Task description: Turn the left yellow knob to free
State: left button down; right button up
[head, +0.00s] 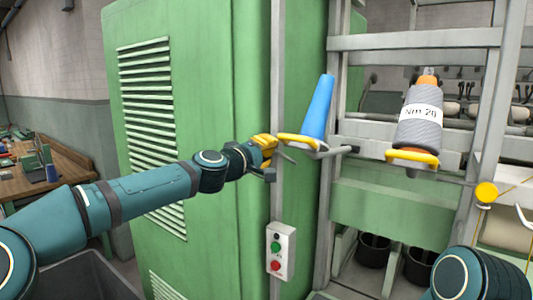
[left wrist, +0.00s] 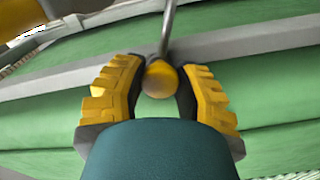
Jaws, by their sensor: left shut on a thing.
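My left gripper (head: 266,148) is at the left end of the metal bar beside the blue cone, next to the green cabinet. In the left wrist view, its yellow-padded fingers (left wrist: 160,90) are closed around a round yellow knob (left wrist: 159,80) on a thin metal rod. The knob sits between the two fingertips. In the head view the fingers hide that knob. Another round yellow knob (head: 486,192) shows at the right of the frame. My right gripper is not in view; only part of that arm shows at the lower right.
A blue cone (head: 317,108) stands on a yellow-rimmed holder (head: 298,140) just right of my left gripper. A grey bobbin labelled "Nm 20" (head: 420,118) stands further right. A switch box (head: 281,251) hangs below on a grey post. The green cabinet (head: 225,60) is close behind my arm.

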pick_arm(q)
jog(key=c, duration=0.6)
grip_release()
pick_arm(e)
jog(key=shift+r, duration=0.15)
